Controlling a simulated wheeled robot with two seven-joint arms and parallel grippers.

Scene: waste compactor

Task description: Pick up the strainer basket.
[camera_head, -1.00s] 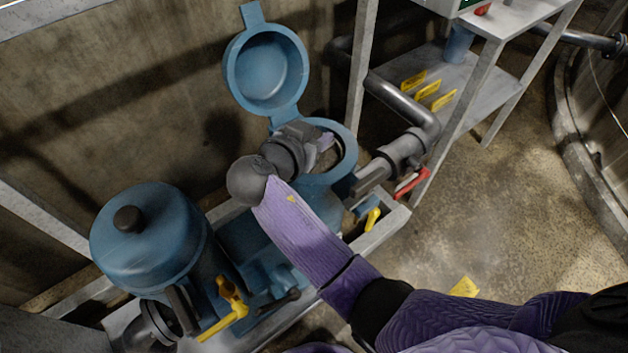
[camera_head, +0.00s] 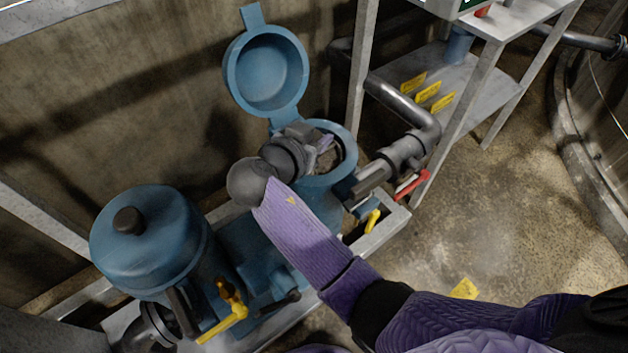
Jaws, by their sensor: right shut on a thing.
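The strainer housing (camera_head: 325,182) is a blue pot with its round lid (camera_head: 268,72) swung open and up behind it. My right gripper (camera_head: 322,150) is over the open mouth, its fingers pointing into it. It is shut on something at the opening. Part of a greyish, perforated-looking rim, likely the strainer basket (camera_head: 340,152), shows inside the mouth beside the fingers. Most of the basket is hidden by my gripper and the housing wall. My left gripper is not in view.
A second blue pot with a closed lid (camera_head: 142,235) stands at the left. A yellow valve handle (camera_head: 228,318) and a red one (camera_head: 411,185) stick out nearby. A grey pipe (camera_head: 405,110) and a metal shelf (camera_head: 440,85) stand at the right.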

